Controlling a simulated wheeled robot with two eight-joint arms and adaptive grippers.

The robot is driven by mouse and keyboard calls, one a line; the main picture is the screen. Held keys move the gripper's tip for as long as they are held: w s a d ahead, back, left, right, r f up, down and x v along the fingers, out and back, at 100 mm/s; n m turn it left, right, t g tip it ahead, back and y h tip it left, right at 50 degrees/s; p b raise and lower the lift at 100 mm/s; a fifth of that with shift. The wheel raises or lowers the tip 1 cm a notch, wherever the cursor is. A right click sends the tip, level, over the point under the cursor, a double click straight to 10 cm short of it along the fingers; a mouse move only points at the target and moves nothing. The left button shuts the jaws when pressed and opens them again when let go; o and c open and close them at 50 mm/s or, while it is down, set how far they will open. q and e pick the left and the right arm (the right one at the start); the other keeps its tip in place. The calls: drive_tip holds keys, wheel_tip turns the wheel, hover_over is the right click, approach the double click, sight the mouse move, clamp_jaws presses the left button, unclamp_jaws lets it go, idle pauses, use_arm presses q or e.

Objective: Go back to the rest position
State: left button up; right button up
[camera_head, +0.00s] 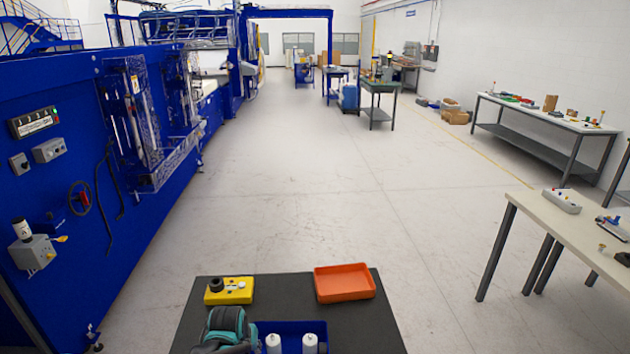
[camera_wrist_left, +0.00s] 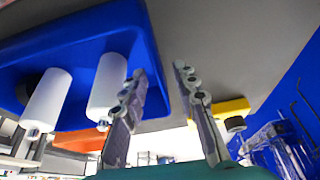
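My left gripper (camera_wrist_left: 160,72) shows in the left wrist view with its two fingers apart and nothing between them. In the head view only a teal and dark part of my left arm (camera_head: 228,324) shows at the bottom edge, left of the blue tray (camera_head: 265,327). My right gripper is in neither view. Two white cylinders (camera_head: 310,343) (camera_head: 273,343) stand in the blue tray, which is cut off by the bottom edge. In the left wrist view the blue tray (camera_wrist_left: 75,22) and the white cylinders (camera_wrist_left: 106,85) are left of the fingers.
A dark table (camera_head: 285,285) carries a yellow box (camera_head: 236,296) with a black knob and an orange tray (camera_head: 344,285). A large blue machine (camera_head: 60,110) stands left. A pale table (camera_head: 560,235) stands right. The floor beyond the dark table is clear.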

use_arm(q)
drive_tip(key=v, duration=0.8)
drive_tip(key=shift+s, duration=0.15)
drive_tip(key=shift+s+r, duration=0.15)
drive_tip(key=shift+r, duration=0.1)
drive_tip(key=s+f+t+b, duration=0.2)
drive_tip(key=s+b, duration=0.6)
drive_tip(key=s, duration=0.8)
drive_tip(key=shift+s+f+t, duration=0.35)
drive_tip(key=shift+f+t, duration=0.05)
drive_tip(key=shift+f, duration=0.05)
